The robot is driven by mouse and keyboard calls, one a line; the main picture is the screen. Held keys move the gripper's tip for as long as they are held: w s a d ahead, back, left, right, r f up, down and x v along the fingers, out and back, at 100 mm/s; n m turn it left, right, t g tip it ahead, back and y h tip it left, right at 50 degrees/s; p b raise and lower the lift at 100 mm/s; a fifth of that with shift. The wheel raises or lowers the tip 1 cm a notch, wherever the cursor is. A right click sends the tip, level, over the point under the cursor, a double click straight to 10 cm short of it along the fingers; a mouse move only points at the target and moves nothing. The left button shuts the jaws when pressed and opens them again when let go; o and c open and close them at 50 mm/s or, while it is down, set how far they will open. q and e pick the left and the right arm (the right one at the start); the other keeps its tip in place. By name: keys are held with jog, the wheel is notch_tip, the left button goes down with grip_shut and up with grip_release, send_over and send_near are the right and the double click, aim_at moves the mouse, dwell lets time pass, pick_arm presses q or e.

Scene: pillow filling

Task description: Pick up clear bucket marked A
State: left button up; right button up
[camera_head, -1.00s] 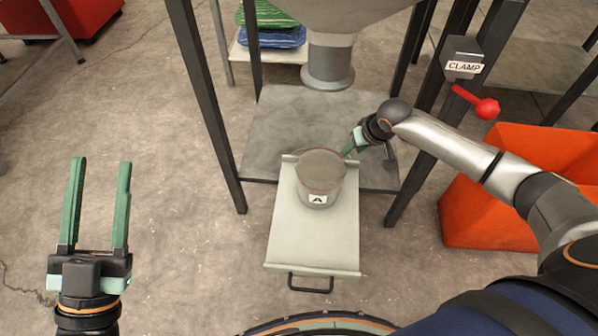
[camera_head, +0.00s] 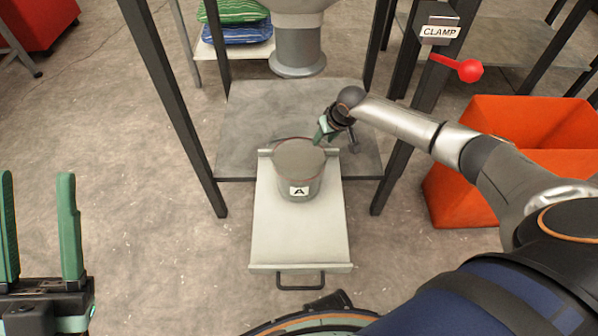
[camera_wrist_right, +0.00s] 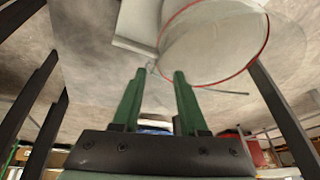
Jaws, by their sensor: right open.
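The clear bucket marked A (camera_head: 292,176) stands upright on the pale sliding tray (camera_head: 298,238), its label facing me. It looks full to near its reddish rim with pale grey material. My right gripper (camera_head: 320,136) is at the bucket's back right rim, seen small in the head view. In the right wrist view my right gripper (camera_wrist_right: 160,74) has its two green fingers apart, with nothing between them. The bucket (camera_wrist_right: 212,45) is just beyond the fingertips there; I cannot tell whether they touch. My left gripper (camera_head: 36,178) is open and empty at the left edge.
A hopper spout (camera_head: 298,52) hangs behind the bucket, between dark frame legs (camera_head: 178,110). A clamp box with a red-knobbed lever (camera_head: 468,70) is on the right post. An orange bin (camera_head: 470,190) stands at right. Folded pillows (camera_head: 236,26) lie on a shelf behind.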

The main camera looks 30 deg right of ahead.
aim_at(321, 149)
jog(key=b+x, duration=0.1)
jog(key=x, duration=0.2)
jog(key=shift+f, duration=0.15)
pick_arm(q)
notch_tip(321, 149, down, 2)
jog(key=shift+d+f, duration=0.1)
jog(key=shift+f, duration=0.1)
pick_arm(e)
grip_shut()
jog(key=shift+d, duration=0.1)
dwell(0.7)
jog(key=shift+w, duration=0.1)
